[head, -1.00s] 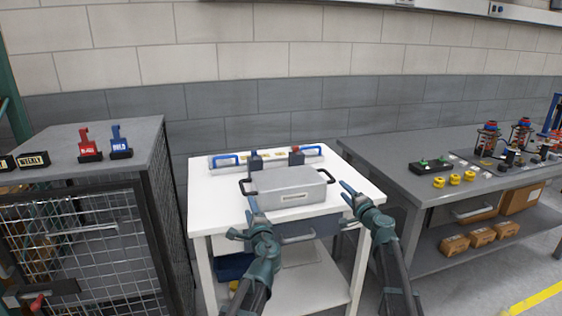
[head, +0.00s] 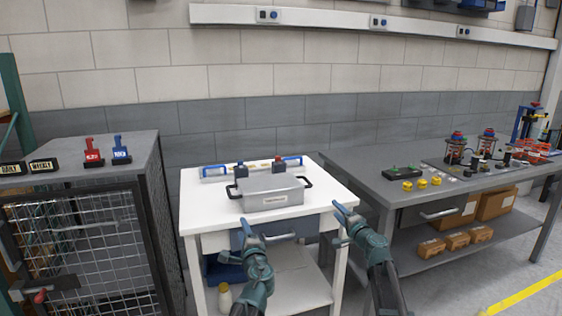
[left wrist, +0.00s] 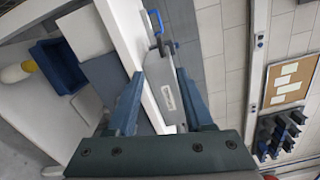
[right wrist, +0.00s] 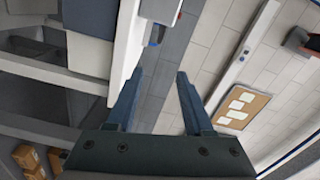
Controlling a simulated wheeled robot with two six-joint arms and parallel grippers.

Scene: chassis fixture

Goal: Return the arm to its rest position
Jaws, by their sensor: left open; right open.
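My left gripper (head: 247,234) is open and empty in front of the white table, below and short of the grey lidded box. Its two blue fingers show apart in the left wrist view (left wrist: 158,100). My right gripper (head: 340,222) is open and empty near the front right of the table; its fingers are apart in the right wrist view (right wrist: 160,98). The grey box (head: 270,193) with black side handles sits closed on the white table (head: 215,215). Neither gripper touches the box.
A blue-handled fixture (head: 215,171) lies behind the box. A wire cage cabinet (head: 85,240) with red and blue holders on top stands left. A grey workbench (head: 365,165) with yellow parts (head: 421,183) stands right. A blue bin (head: 225,270) is on the lower shelf.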

